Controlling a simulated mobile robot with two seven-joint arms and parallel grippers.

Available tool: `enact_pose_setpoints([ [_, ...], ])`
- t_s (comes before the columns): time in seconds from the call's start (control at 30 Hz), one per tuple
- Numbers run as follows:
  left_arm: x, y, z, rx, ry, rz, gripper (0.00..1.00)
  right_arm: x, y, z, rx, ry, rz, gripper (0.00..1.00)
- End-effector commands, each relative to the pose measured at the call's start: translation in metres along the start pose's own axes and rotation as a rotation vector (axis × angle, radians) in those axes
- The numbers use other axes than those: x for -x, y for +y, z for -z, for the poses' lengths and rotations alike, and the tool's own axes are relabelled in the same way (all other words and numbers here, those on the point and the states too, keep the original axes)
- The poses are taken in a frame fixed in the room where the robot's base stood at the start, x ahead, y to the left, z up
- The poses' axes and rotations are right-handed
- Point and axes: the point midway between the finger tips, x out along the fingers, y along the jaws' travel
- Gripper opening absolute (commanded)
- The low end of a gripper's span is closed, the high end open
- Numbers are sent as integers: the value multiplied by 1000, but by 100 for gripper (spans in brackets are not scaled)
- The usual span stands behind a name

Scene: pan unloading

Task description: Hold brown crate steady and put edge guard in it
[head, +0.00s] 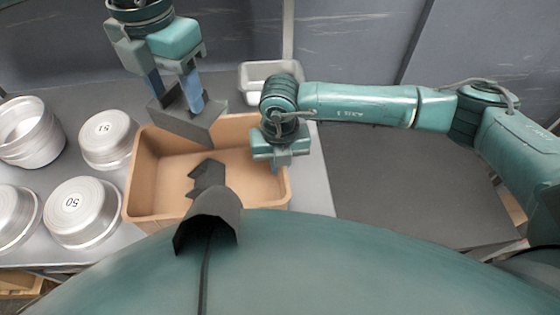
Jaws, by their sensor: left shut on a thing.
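The brown crate (140,172) stands on the grey table below the middle of the head view. My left gripper (180,98) is shut on a dark grey angular edge guard (190,124). It holds the guard over the crate's back left part, and the guard hides some of the back rim. My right gripper (281,162) is at the crate's right wall, over the rim. Its fingertips are partly hidden, so I cannot tell whether they are shut on the wall. A dark jagged shape (207,178) shows inside the crate; I cannot tell what it is.
Several round metal pans stand left of the crate, including one marked 51 (107,138) and one marked 50 (72,208). A pale tray (250,78) is behind the crate. A dark grey flat surface (410,185) to the right is clear.

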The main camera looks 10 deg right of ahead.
Motion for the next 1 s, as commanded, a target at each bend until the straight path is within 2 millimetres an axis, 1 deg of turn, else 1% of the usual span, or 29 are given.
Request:
enact_pose_setpoints([
  [0.03,0,0,0,0,0,0,30,0,0,0,0,0,0,6],
  [0.1,0,0,0,0,0,0,30,0,0,0,0,0,0,0],
  [0.13,0,0,0,0,0,0,30,0,0,0,0,0,0,0],
  [1.0,0,0,0,0,0,0,30,1,0,0,0,0,-1,0],
])
